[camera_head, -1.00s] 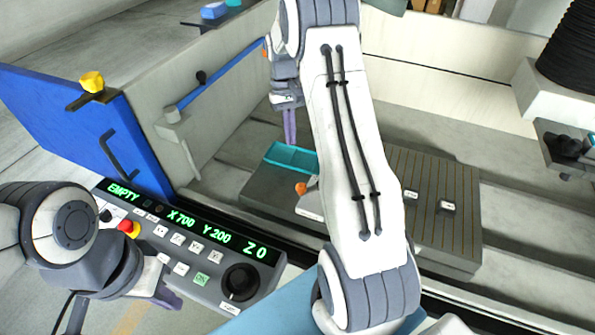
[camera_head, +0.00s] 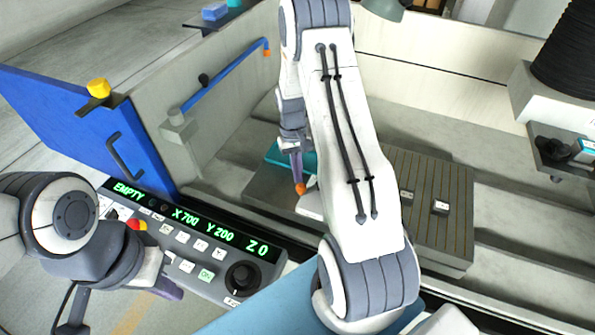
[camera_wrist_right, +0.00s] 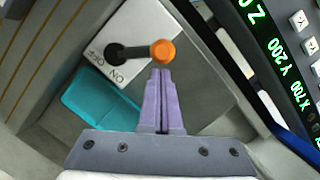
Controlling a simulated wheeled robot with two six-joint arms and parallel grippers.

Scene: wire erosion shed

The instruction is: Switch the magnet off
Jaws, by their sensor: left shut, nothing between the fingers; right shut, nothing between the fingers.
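The magnet's grooved plate (camera_head: 437,215) lies in the machine bed, partly hidden by my right arm. Its white switch plate marked ON and OFF (camera_wrist_right: 140,25) shows in the right wrist view. A dark lever with an orange knob (camera_wrist_right: 163,52) points right there, out past the plate's edge; the knob also shows in the head view (camera_head: 300,189). My right gripper (camera_wrist_right: 163,74) is shut and empty, its purple fingertips right beside the knob; I cannot tell whether they touch. It also shows in the head view (camera_head: 297,178). My left gripper (camera_head: 168,290) is shut and empty near the control panel.
The control panel (camera_head: 200,240) reads EMPTY, X700 Y200 Z0. A teal block (camera_wrist_right: 95,103) lies close to the switch. A blue door (camera_head: 75,125) stands at the left, and a blue bar (camera_head: 225,72) runs along the tank wall.

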